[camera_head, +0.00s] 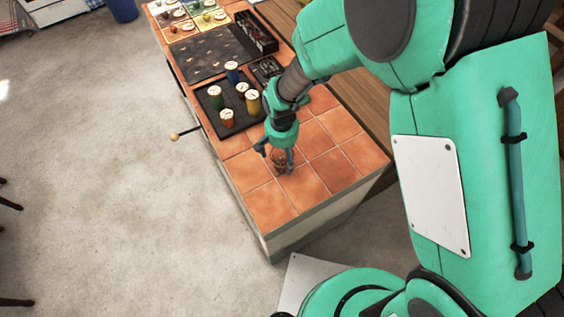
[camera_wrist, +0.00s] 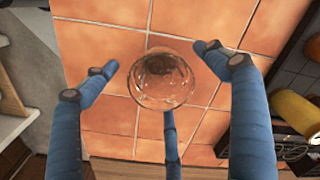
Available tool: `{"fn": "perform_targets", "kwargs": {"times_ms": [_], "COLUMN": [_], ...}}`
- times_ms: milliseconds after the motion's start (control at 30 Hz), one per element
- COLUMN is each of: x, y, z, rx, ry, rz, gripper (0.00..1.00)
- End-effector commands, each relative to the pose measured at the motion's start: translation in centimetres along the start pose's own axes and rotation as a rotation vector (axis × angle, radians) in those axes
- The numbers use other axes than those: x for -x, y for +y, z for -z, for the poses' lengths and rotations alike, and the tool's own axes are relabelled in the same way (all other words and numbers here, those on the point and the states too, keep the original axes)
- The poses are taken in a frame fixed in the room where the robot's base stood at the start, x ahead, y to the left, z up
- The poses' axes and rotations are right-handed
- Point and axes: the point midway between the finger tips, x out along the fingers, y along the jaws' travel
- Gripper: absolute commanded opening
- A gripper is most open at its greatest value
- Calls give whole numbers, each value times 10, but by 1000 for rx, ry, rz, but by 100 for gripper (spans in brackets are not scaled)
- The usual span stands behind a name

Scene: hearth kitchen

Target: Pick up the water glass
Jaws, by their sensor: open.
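The water glass (camera_wrist: 163,78) is clear and stands on the orange tiled counter (camera_wrist: 95,45) in the wrist view, seen from above with its round rim showing. In the head view the glass (camera_head: 279,161) is small and partly hidden by my fingers near the counter's near end. My gripper (camera_wrist: 165,88) is open, with its blue fingers spread around the glass: one to the left, one to the right and one below it in the picture. I see gaps between the left and right fingertips and the glass. In the head view my gripper (camera_head: 276,157) points down over the tiles.
A black tray (camera_head: 213,110) with several lidded jars stands behind the gripper. A dark patterned mat (camera_head: 205,58) and a dark box (camera_head: 258,33) lie farther back. Bare tiles (camera_head: 335,165) surround the glass. A yellow jar (camera_wrist: 295,108) shows at right in the wrist view.

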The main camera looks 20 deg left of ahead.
Motion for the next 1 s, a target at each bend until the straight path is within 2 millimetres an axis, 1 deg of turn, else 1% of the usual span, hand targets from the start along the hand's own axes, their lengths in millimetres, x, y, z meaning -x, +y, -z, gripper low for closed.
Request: {"fn": "perform_targets", "kwargs": {"times_ms": [33, 133, 667, 700, 767, 800, 867, 933, 1000], "x": [-4, -7, -7, -7, -7, -7, -7, -7, -6], "y": [0, 0, 0, 0, 0, 0, 0, 0, 0], "z": [0, 0, 0, 0, 0, 0, 0, 0, 0], "rx": [0, 0, 0, 0, 0, 0, 0, 0, 0], "ry": [0, 1, 1, 1, 1, 1, 1, 1, 1], "rz": [0, 0, 0, 0, 0, 0, 0, 0, 1], "gripper": [86, 86, 86, 78, 66, 58, 46, 32, 31]}}
